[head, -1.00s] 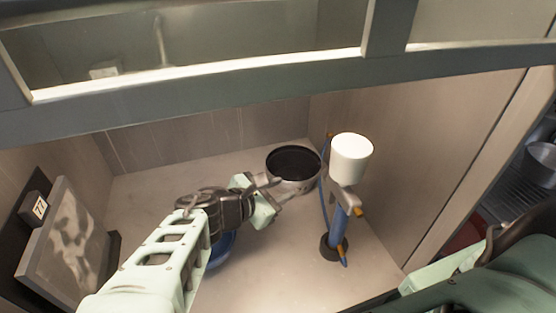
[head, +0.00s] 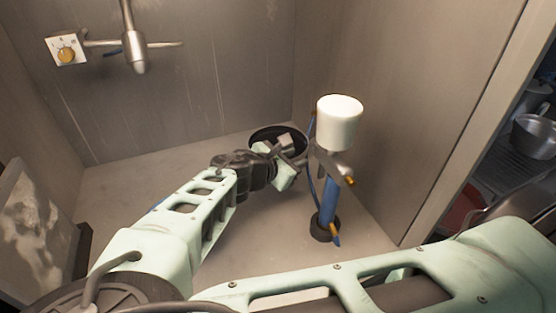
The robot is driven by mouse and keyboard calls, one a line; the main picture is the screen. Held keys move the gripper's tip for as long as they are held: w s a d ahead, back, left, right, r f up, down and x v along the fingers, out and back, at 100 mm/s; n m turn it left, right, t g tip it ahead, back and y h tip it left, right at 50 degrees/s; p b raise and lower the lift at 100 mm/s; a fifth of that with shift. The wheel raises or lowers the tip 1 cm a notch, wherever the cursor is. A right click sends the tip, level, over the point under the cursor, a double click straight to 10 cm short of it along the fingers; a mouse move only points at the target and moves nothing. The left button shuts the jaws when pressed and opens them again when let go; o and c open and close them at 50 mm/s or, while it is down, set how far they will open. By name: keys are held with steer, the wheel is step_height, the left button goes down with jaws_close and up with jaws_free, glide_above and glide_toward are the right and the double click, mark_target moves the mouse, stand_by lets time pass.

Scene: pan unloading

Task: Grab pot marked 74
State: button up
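A round dark pot (head: 262,133) stands on the floor of the bay near the back right corner. Its front is largely hidden behind my gripper, and I can make out no number on it. My gripper (head: 291,159) is at the pot's near side. Its two pale green fingers look spread apart, one over the pot's opening and one nearer to me. I cannot tell whether they touch the pot's wall or handle.
A white cylinder on a blue post (head: 327,205) stands just right of my gripper. A grey panel (head: 35,235) leans at the left. Metal pots (head: 537,135) sit on a rack outside at right.

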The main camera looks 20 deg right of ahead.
steer(key=c, duration=0.7)
stand_by(1.1)
